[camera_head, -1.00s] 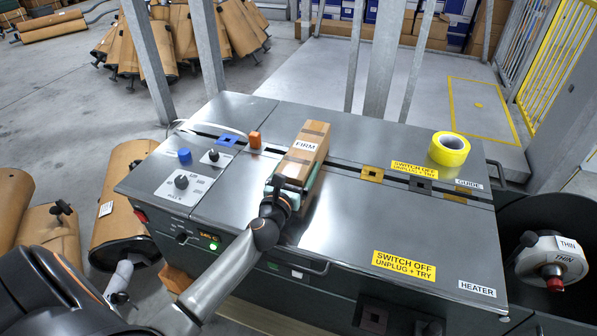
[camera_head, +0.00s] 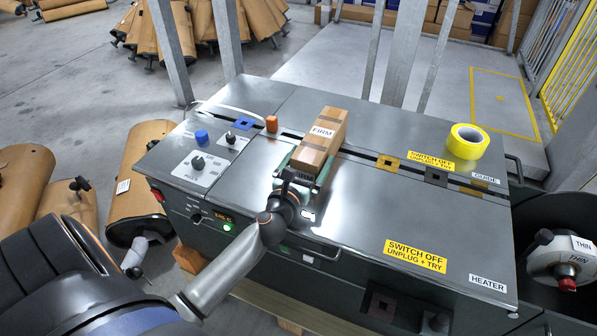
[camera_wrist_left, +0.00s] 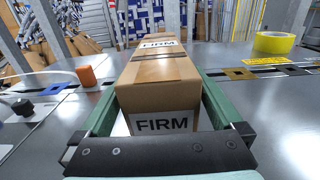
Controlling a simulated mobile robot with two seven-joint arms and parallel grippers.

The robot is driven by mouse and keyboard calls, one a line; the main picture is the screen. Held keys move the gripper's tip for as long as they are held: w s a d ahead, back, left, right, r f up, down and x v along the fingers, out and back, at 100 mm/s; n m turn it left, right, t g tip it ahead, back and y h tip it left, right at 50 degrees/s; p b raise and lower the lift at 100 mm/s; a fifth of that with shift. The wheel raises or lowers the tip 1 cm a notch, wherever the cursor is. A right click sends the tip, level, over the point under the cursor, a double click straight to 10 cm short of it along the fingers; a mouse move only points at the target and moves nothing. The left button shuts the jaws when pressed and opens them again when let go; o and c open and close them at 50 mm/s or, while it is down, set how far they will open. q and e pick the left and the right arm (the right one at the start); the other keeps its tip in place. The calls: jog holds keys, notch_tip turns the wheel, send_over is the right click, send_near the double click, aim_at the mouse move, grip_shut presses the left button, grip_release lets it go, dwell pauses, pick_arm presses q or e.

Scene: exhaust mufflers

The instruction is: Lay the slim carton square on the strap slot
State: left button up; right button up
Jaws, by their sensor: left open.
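The slim carton (camera_head: 325,128) is a brown box with white FIRM labels on its top and near end. It lies on the grey machine top, crossing the long dark strap slot (camera_head: 362,155) roughly at right angles. In the left wrist view the carton (camera_wrist_left: 158,72) stands between the two green fingers. My left gripper (camera_head: 308,172) is open around the carton's near end, with a visible gap at least beside the left finger. Whether the right finger touches is unclear. The slot beneath the carton is hidden. My right gripper is not in view.
An orange block (camera_head: 271,123) and a blue knob (camera_head: 202,136) stand left of the carton. A yellow tape roll (camera_head: 467,141) sits at the right by the slot. Metal posts (camera_head: 402,52) rise behind the machine. The front right machine top is clear.

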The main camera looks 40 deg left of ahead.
aim_at(304, 171)
pick_arm(q)
jog(key=v, duration=0.7)
jog(key=shift+s, duration=0.4)
jog(key=shift+s+d+b, duration=0.2)
jog(key=shift+s+b, duration=0.1)
jog(key=shift+s, duration=0.3)
